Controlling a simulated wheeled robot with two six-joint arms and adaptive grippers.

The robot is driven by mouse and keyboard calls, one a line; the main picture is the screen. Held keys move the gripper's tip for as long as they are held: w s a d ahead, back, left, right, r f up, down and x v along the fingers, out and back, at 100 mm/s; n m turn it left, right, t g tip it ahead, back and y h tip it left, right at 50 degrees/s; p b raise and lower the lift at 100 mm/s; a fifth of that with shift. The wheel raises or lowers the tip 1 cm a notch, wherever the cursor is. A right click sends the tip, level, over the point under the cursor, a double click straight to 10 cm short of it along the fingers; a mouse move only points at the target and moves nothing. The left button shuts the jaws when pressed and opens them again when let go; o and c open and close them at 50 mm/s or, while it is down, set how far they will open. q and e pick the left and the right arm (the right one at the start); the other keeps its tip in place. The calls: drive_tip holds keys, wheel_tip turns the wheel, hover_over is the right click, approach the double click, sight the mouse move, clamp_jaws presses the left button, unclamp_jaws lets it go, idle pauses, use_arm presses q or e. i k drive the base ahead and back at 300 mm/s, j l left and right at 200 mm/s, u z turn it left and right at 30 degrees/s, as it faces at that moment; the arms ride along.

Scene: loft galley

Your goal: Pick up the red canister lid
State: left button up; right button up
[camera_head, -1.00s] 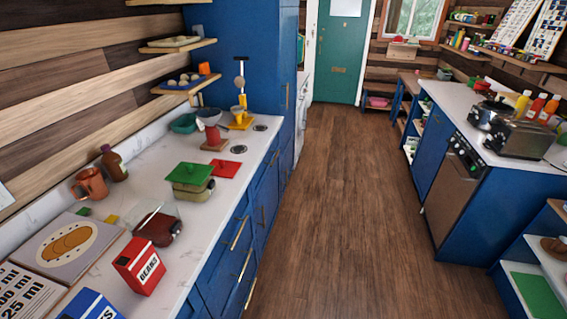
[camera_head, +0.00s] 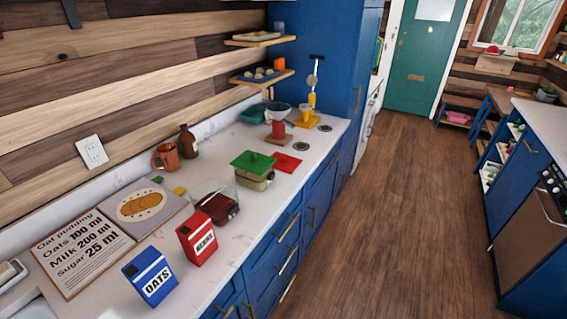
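A flat red square piece (camera_head: 287,163), which looks like the red canister lid, lies on the white counter (camera_head: 262,215). It is just right of a small pale container (camera_head: 256,182) topped by a green square lid (camera_head: 254,162). A red box marked BEANS (camera_head: 197,238) stands nearer, beside a blue box marked OATS (camera_head: 150,277). Neither of my grippers is in view.
A glass dish with dark red contents (camera_head: 216,203) stands behind the BEANS box. A brown mug (camera_head: 165,157), a bottle (camera_head: 188,141) and a recipe board (camera_head: 82,250) are along the wall. The wooden floor (camera_head: 400,200) right of the counter is clear.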

sight(287, 164)
drive_tip(key=i+l+u, duration=0.1)
drive_tip(key=i+l, duration=0.15)
drive_tip(key=i+l+u, duration=0.15)
drive_tip(key=l, duration=0.3)
drive_tip(key=i+l+u, duration=0.1)
drive_tip(key=i+l, duration=0.25)
drive_tip(key=i+l+u, duration=0.1)
drive_tip(key=l, duration=0.4)
drive_tip(key=i+l+u, duration=0.15)
drive_tip(key=i+l, duration=0.15)
drive_tip(key=l, duration=0.15)
drive_tip(key=i+l+u, duration=0.1)
drive_tip(key=l, duration=0.35)
drive_tip(key=i+l+u, duration=0.15)
drive_tip(key=l, duration=0.3)
drive_tip(key=i+l+u, duration=0.1)
drive_tip(key=l, duration=0.4)
drive_tip(key=i, duration=0.1)
